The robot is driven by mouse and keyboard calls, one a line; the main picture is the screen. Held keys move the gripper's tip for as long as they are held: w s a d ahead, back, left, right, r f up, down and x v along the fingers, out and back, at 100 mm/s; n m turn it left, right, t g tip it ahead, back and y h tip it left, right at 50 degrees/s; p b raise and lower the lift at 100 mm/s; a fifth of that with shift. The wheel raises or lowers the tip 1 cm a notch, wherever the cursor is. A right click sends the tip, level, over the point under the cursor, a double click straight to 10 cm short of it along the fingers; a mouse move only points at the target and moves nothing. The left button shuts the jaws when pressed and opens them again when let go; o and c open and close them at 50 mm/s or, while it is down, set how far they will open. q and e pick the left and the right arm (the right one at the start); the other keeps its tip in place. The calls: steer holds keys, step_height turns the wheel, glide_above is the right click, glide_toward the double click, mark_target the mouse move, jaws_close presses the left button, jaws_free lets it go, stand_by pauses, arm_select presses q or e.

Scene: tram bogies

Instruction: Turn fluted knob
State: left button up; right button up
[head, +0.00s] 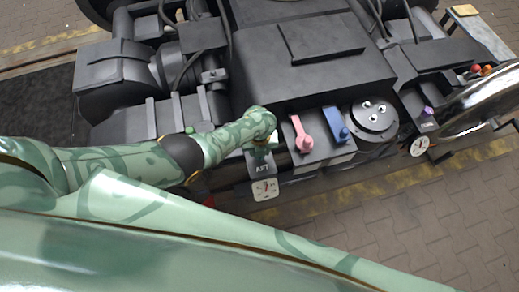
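My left arm reaches in from the left, over the front of the dark bogie (315,75). Its gripper (264,146) points down just above a small box labelled "AFT" (262,167). The wrist covers the top of that box, so I cannot see whether a knob is there or whether the fingers touch anything. The fingers are too small and hidden to tell open from shut. No fluted knob can be made out for certain. A small purple knob (428,111) sits on a box at the right; its flutes cannot be made out. My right gripper is not in view.
Just right of the gripper stand a pink lever (302,136) and a blue lever (338,124). A round bolted cover (374,116) follows. White dials (265,189) and (420,146) face the front. Brick paving (430,205) is clear at front right.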

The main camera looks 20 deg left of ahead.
arm_select(q)
steer(key=shift+d, duration=0.1)
stand_by(0.3)
steer(key=o, duration=1)
step_height(320, 180, up, 16)
steer(key=p, duration=1.1)
steer(key=shift+r, duration=0.15)
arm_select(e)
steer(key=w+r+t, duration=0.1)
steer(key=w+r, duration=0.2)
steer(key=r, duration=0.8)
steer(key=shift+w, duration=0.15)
